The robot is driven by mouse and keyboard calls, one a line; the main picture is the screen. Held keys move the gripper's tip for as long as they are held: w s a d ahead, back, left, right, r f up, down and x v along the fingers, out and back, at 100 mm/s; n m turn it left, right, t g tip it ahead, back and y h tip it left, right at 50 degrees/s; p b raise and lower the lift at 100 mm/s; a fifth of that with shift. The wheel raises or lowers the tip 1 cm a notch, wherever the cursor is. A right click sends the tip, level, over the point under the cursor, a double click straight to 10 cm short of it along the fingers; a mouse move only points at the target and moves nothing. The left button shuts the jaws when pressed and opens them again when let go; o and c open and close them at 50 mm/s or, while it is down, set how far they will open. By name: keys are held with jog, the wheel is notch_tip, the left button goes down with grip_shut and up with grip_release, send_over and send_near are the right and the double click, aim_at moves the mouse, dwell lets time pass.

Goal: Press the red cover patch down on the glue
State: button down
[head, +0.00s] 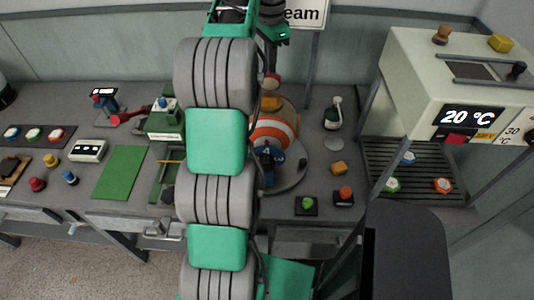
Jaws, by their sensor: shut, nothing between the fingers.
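An orange ball with white bands (275,130) sits on a round grey base at the middle of the bench. My arm's links cover its left side. I cannot make out the red cover patch or the glue on the part of the ball that shows. A small red and tan piece (271,80) shows just above the ball, beside my arm; I cannot tell what it is. My arm runs up the middle and bends over at the top edge. My gripper's fingers are hidden behind the arm links, so contact with the ball does not show.
A blue part with white marks (268,167) stands at the ball's front. A pale machine reading 20 °C (468,116) stands right. Knobs on dark bases (306,205) sit in front. A green mat (119,172) and a green fixture (166,128) lie left.

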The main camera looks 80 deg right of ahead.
jog(key=shift+f, duration=0.1)
jog(key=shift+f+b, duration=0.55)
jog(key=shift+b, duration=0.1)
jog(key=r+b, duration=0.1)
jog(key=b, duration=0.1)
send_over(269, 101)
jog(key=shift+d+r, duration=0.15)
dwell(0.8)
jog(key=shift+f+b, duration=1.45)
jog(key=shift+b, duration=0.1)
jog(key=shift+r, duration=0.1)
notch_tip(269, 101, up, 9)
jog(key=p, duration=0.9)
